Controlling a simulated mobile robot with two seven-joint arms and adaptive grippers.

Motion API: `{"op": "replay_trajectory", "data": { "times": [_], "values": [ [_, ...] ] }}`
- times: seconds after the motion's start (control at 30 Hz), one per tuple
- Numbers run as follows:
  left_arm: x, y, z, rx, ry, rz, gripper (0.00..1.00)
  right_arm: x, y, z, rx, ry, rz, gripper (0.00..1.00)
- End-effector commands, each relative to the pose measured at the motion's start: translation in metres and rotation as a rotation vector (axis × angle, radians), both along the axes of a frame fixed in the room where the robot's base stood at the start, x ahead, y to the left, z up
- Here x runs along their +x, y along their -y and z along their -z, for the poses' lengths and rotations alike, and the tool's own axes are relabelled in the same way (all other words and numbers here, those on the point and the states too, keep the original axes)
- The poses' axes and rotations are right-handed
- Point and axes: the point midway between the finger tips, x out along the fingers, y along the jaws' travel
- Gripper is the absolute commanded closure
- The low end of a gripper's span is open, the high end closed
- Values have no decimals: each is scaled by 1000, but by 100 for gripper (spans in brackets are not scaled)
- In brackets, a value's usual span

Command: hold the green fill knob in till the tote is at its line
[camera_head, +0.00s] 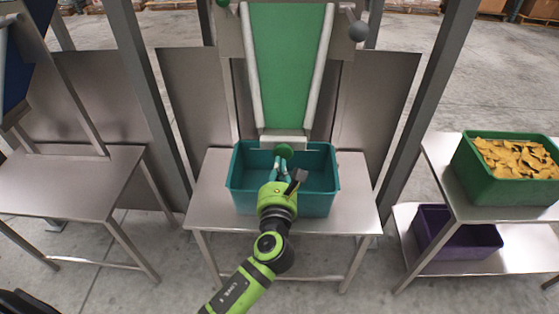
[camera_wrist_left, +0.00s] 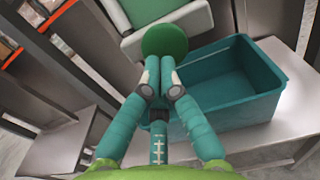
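The round green knob (camera_head: 284,151) is at the lower lip of the chute, above the back of the teal tote. My left gripper (camera_head: 281,166) is right in front of it, its fingers pointing at it. In the left wrist view the fingertips (camera_wrist_left: 160,78) are together, with the knob (camera_wrist_left: 164,38) just beyond them; they look to be at or against it, but I cannot tell whether they press it. The tote (camera_head: 331,190) stands on the metal table, and its visible inside looks empty. My right gripper is out of view.
A green chute (camera_head: 287,60) slopes down to the tote, with a grey ball knob (camera_head: 358,31) at its upper right. The metal table (camera_head: 352,215) has bare room around the tote. At right, a green bin (camera_head: 475,180) holds yellow-orange pieces above a purple bin (camera_head: 463,240).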

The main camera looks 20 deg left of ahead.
Motion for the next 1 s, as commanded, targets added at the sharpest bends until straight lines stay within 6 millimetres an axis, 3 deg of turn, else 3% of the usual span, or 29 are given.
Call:
{"op": "replay_trajectory", "data": {
  "times": [0.13, 0.53, 0.8, 1.0],
  "values": [
    [10, -3, 0, 0, -1, 0, 100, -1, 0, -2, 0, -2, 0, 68],
    [13, -4, 0, 0, -1, 0, 100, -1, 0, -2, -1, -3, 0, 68],
    [45, -13, -1, 2, 0, -1, 100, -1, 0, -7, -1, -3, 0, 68],
    [46, -14, -1, 0, 2, -1, 100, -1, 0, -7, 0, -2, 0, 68]
  ]
}}
